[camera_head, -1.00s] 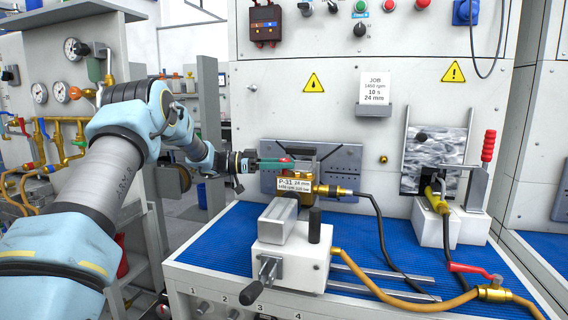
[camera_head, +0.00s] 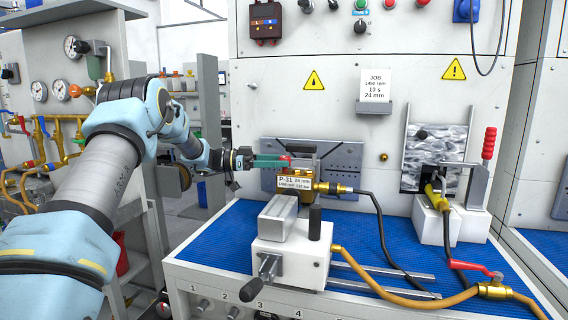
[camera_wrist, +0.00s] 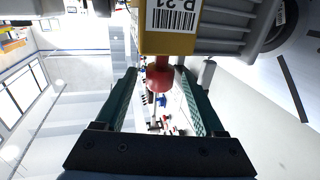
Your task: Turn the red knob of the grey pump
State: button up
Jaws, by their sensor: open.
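The grey pump with its yellow-brass body (camera_head: 303,187) and a P-31 label stands clamped above the bench vise (camera_head: 288,245). In the wrist view the pump's yellow and grey housing (camera_wrist: 228,38) fills the top. The red knob (camera_wrist: 160,76) points down from it, between the two green fingers. My gripper (camera_wrist: 162,105) is open, with one finger on each side of the knob and a visible gap to each. In the head view my gripper (camera_head: 284,160) reaches in from the left at the pump's upper left; the knob is mostly hidden there by the fingers.
A perforated grey plate (camera_head: 345,165) is on the wall behind the pump. A black hose (camera_head: 380,225) and an orange hose (camera_head: 400,293) run to the right. A lever clamp (camera_head: 482,175) stands at right. The blue mat (camera_head: 215,245) left of the vise is clear.

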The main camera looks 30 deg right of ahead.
jog(key=b+v, duration=0.2)
jog(key=v, duration=0.7)
jog(key=shift+w+a, duration=0.1)
jog(key=shift+a, duration=0.05)
